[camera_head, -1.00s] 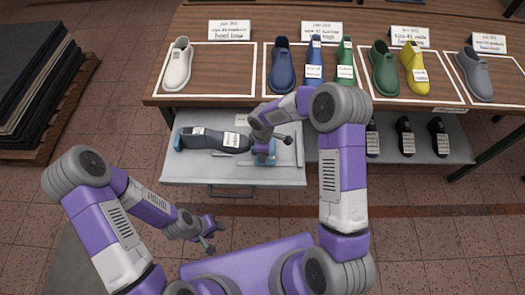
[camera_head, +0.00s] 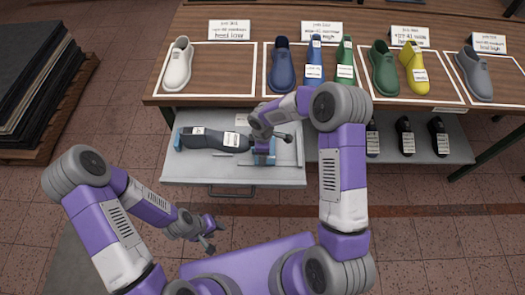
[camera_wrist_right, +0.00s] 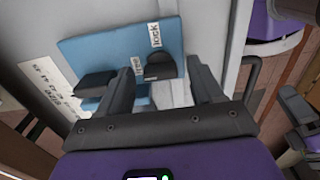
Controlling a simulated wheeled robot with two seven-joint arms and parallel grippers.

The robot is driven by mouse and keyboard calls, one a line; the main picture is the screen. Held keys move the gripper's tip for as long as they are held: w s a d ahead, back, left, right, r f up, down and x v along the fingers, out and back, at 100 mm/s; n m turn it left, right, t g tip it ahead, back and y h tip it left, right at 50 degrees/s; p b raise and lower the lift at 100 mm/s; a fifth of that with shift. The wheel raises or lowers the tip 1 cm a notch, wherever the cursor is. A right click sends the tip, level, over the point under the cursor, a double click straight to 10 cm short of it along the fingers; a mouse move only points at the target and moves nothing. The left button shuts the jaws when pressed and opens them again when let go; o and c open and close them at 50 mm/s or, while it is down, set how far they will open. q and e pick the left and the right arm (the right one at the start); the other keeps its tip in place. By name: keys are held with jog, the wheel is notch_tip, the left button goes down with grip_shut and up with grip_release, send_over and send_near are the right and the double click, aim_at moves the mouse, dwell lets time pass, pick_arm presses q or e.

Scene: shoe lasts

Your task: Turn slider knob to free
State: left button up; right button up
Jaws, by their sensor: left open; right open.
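A blue plate (camera_wrist_right: 115,50) with the labels "free" and "lock" fills the upper middle of the right wrist view. A dark knob (camera_wrist_right: 160,66) sits on it beside the "lock" label. My right gripper (camera_wrist_right: 160,88) is open, with its two fingers apart and the knob seen between them; I cannot tell whether they touch it. A dark block (camera_wrist_right: 95,83) lies left of the fingers. In the head view my right gripper (camera_head: 272,148) is over the fixture in the pulled-out drawer (camera_head: 235,173) and hides most of it. My left gripper (camera_head: 208,233) is open and empty in front of the drawer.
A dark shoe last (camera_head: 210,138) with a white label lies in the drawer left of my right gripper. Several shoes stand on the wooden table (camera_head: 225,90) above. Dark lasts (camera_head: 405,138) stand on the lower shelf to the right. Dark sheets (camera_head: 40,75) are stacked at far left.

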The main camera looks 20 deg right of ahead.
notch_tip(320, 180, up, 8)
jog(key=shift+f+p, duration=0.2)
jog(key=shift+p, duration=0.4)
dwell(0.4)
